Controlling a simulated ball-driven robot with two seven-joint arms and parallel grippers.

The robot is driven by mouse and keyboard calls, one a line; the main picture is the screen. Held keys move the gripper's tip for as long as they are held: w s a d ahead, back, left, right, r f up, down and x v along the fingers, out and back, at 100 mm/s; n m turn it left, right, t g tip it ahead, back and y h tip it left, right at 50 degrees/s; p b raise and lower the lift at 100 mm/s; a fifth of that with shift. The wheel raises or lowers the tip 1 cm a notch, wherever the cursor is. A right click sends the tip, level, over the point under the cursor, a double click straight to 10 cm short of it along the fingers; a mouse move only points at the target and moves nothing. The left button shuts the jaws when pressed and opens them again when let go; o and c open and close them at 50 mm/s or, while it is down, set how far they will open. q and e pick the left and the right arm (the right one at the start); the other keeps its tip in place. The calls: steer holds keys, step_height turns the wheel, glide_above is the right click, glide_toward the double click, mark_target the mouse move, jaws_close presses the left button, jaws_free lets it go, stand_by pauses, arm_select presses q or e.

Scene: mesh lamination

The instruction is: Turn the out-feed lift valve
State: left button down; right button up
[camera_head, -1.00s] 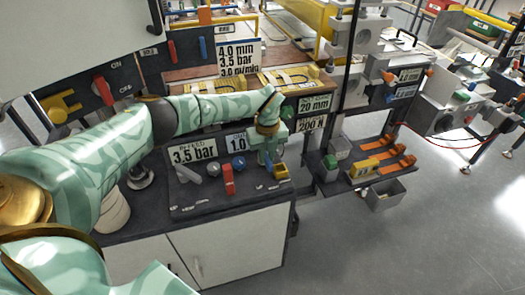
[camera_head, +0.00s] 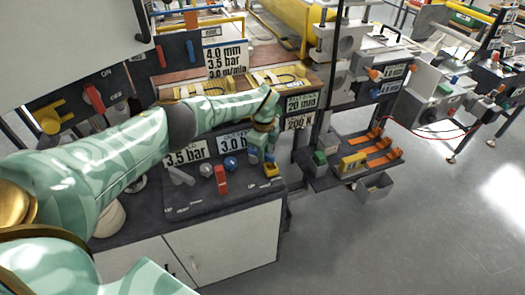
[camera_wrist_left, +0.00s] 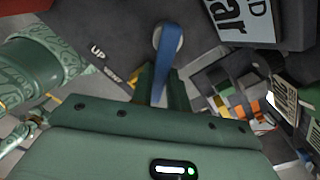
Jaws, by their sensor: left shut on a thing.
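The out-feed lift valve shows as a blue lever (camera_wrist_left: 168,45) on a round grey hub in the left wrist view. My left gripper (camera_wrist_left: 162,88) is shut on this lever, with a green finger on each side of it. In the head view my left gripper (camera_head: 263,150) is at the right end of the dark control panel (camera_head: 200,205), and the lever is mostly hidden by it. The out-feed display (camera_head: 232,142) beside it reads 3.0, its right end covered by the gripper. My right gripper is out of view.
Another display (camera_head: 186,153) reads 3.5 bar. A grey bin (camera_head: 374,187) stands on the floor at right, with open floor in front.

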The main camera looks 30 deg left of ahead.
arm_select(q)
steer(key=shift+w+r, duration=0.1)
stand_by(0.4)
steer(key=c, duration=1.4)
jaws_free()
steer(key=shift+o, duration=0.2)
step_height(320, 180, up, 7)
steer(key=p, duration=0.2)
steer(key=shift+r+p, duration=0.15)
steer(key=shift+p, duration=0.25)
step_height(320, 180, up, 9)
steer(key=p, duration=0.1)
